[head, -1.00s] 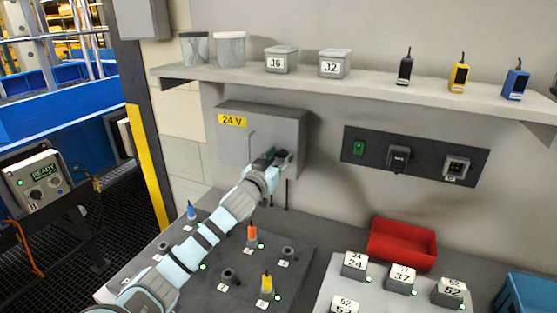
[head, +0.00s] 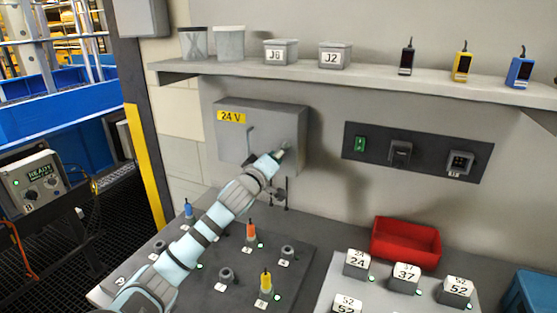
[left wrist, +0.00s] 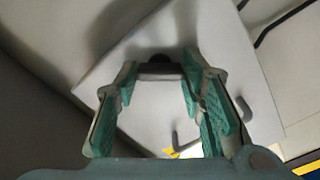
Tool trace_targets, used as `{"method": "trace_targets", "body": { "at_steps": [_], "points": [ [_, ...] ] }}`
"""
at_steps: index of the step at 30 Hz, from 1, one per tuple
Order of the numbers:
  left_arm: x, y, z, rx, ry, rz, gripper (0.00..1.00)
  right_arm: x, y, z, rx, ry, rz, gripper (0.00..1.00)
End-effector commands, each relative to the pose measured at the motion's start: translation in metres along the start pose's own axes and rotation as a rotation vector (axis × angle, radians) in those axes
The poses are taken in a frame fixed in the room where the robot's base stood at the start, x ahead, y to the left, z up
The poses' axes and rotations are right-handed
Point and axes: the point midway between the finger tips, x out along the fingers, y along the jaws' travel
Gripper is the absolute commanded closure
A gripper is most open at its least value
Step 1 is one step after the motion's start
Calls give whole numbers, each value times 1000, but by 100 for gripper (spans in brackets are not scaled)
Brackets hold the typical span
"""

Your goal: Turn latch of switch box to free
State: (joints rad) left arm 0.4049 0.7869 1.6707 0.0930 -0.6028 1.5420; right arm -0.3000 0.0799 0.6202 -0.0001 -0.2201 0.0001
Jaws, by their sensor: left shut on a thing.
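The grey switch box (head: 235,140) with a yellow 24 V label is on the wall below the shelf. In the head view my left gripper (head: 283,153) is at the lower right of its front face and mostly hides the latch. In the left wrist view the dark latch (left wrist: 160,72) lies between the two teal fingers of my left gripper (left wrist: 161,66), which is shut on it. The pale box face (left wrist: 155,108) fills the middle behind the fingers. The latch's exact angle on the box is hard to tell. My right gripper is not in view.
A shelf (head: 370,72) with cups, boxes and small devices runs above the box. A dark socket panel (head: 378,156) is to its right. Below are a dark board (head: 205,275) with coloured pegs, a red bin (head: 405,242) and numbered blocks. Open wall lies between box and panel.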

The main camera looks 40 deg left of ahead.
Motion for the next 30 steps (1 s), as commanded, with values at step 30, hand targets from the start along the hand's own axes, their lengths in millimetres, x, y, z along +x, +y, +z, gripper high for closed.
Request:
{"method": "trace_targets", "body": {
  "at_steps": [30],
  "points": [
    [0,0,0,-667,1,1,91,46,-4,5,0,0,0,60]
  ]
}}
